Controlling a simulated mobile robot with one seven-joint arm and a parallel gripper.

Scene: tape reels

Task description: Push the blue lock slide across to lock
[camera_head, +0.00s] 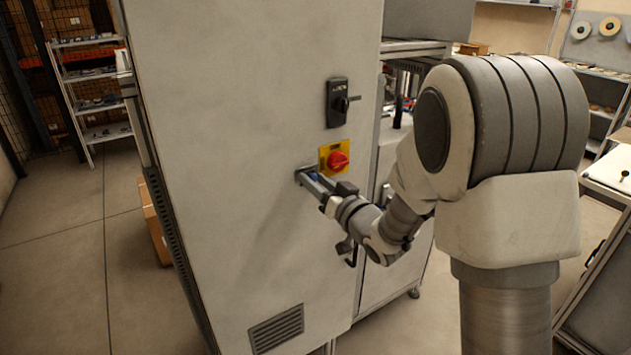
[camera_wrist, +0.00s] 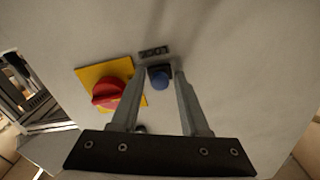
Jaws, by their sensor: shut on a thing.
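The blue lock slide (camera_wrist: 159,80) sits on the front of a grey cabinet (camera_head: 250,120), under a small dark label (camera_wrist: 154,51) in the wrist view. My gripper (camera_wrist: 158,76) has one finger on each side of the slide and is shut on it. In the head view my gripper (camera_head: 306,175) reaches the cabinet face just below and left of a red rotary switch. Only a bit of blue shows between the fingers there. The lettering on the label is too small to read for certain.
The red rotary switch (camera_head: 338,160) on its yellow plate is close beside my gripper; it also shows in the wrist view (camera_wrist: 108,93). A vent (camera_head: 276,329) is low on the cabinet. Shelves (camera_head: 95,90) stand at the back left.

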